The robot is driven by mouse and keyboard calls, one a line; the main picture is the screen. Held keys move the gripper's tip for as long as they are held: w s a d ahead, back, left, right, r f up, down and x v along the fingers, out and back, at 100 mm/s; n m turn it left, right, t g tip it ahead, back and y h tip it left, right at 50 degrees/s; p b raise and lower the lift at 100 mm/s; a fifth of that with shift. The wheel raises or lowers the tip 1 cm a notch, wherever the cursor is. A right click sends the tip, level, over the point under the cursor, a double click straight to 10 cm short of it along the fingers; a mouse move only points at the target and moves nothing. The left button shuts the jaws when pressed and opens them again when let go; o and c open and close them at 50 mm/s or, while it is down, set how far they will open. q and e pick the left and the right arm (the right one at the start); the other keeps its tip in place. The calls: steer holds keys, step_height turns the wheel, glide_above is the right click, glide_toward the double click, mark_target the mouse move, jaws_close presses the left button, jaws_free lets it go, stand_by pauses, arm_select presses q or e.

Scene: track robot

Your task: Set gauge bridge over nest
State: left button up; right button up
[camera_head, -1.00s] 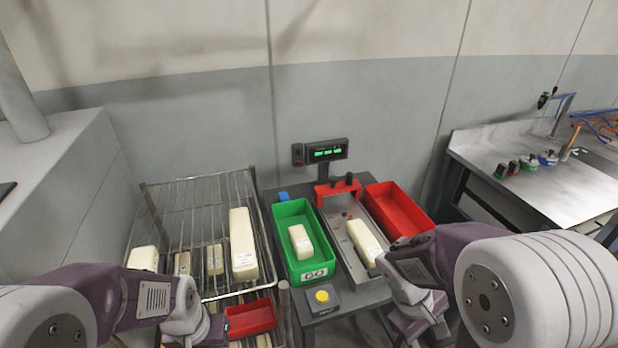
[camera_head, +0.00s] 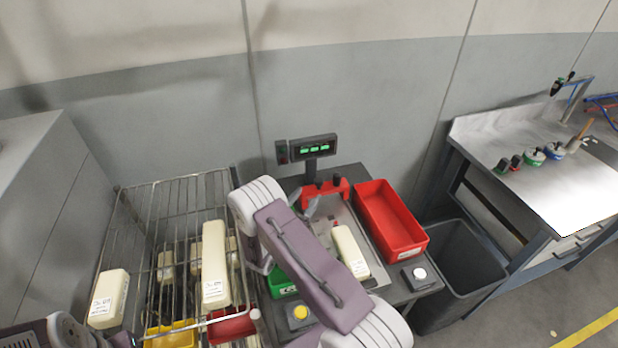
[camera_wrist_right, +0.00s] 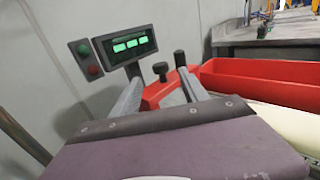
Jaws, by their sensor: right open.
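The red gauge bridge (camera_head: 327,189), with black knobs, sits across the far end of the grey metal nest (camera_head: 372,262). A cream block (camera_head: 350,250) lies in the nest's nearer part. My right arm reaches over the station from below. My right gripper (camera_head: 312,208) is open at the bridge, with its fingers partly hidden by the wrist. In the right wrist view the bridge (camera_wrist_right: 165,92) shows between and beyond the two grey fingers; I cannot tell whether they touch it. Of my left arm only a part shows at the bottom left edge; its fingertips are not visible.
A red bin (camera_head: 391,222) stands right of the nest. A green bin (camera_head: 280,284) is mostly hidden under my right arm. A display (camera_head: 313,146) stands behind the bridge. A wire rack (camera_head: 185,190) with cream blocks is left; a dark waste bin (camera_head: 455,270) is right.

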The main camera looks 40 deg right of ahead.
mark_target(317, 183)
steer(key=p+x, duration=0.1)
steer(key=x, duration=0.6)
steer(key=shift+w+d+r, duration=0.1)
steer(key=shift+d, duration=0.2)
jaws_close()
stand_by(1.1)
